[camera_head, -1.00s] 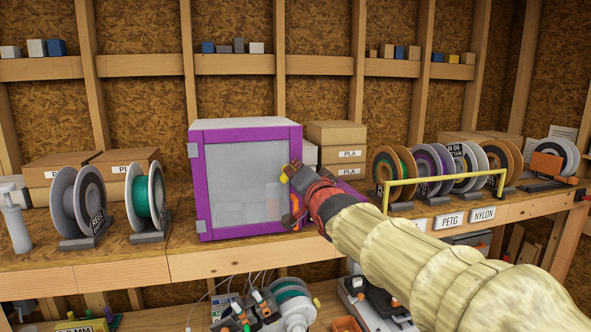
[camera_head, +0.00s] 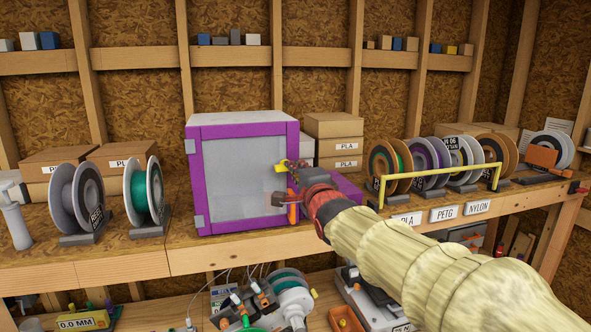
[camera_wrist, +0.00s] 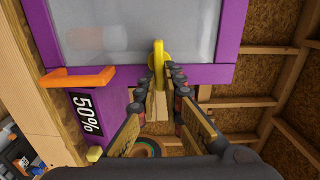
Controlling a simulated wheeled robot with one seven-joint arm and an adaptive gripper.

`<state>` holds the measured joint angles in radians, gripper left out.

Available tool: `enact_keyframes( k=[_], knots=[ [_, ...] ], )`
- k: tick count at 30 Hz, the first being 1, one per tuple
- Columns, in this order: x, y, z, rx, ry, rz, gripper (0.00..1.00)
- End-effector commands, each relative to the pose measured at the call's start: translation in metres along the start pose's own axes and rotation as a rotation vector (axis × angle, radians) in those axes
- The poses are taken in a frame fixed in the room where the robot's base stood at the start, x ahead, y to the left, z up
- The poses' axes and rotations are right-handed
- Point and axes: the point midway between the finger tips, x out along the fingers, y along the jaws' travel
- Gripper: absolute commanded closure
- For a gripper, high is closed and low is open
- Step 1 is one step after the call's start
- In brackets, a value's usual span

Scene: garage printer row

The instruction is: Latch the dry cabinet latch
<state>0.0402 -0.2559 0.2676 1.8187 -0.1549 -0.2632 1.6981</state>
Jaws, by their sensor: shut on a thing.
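The dry cabinet (camera_head: 240,130) is a purple-framed box with a greyish see-through door, standing on the bench; its door looks closed against the frame. The yellow latch (camera_head: 281,168) is at the right edge of the door and reaches over the door's side strip. In the wrist view the latch (camera_wrist: 159,58) lies across the purple frame, its lower end between my fingertips. My gripper (camera_wrist: 161,80) is shut on the latch. In the head view my gripper (camera_head: 298,175) partly hides the cabinet's right edge. An orange handle (camera_wrist: 78,77) sits beside the latch, below it in the head view.
A purple block marked 50% (camera_wrist: 90,115) projects at the cabinet's right side, close to my fingers. Filament spools (camera_head: 385,165) and a yellow rail (camera_head: 440,175) stand to the right. White boxes and PLA cartons (camera_head: 335,145) are behind. Spools (camera_head: 75,195) stand to the left.

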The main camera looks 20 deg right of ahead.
Motion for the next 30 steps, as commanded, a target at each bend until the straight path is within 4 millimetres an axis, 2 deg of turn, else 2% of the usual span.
enact_keyframes(
  k=[18, 19, 27, 30],
  knots=[
    [0.0002, 0.0024, -0.0002, 0.039, 0.0, 0.003, 1.0],
    [0.0002, 0.0024, -0.0002, 0.039, 0.0, 0.003, 0.9],
    [0.0001, 0.0016, -0.0001, 0.038, 0.0, 0.002, 0.74],
    [0.0001, 0.0013, 0.0, 0.038, 0.0, 0.001, 0.73]
  ],
)
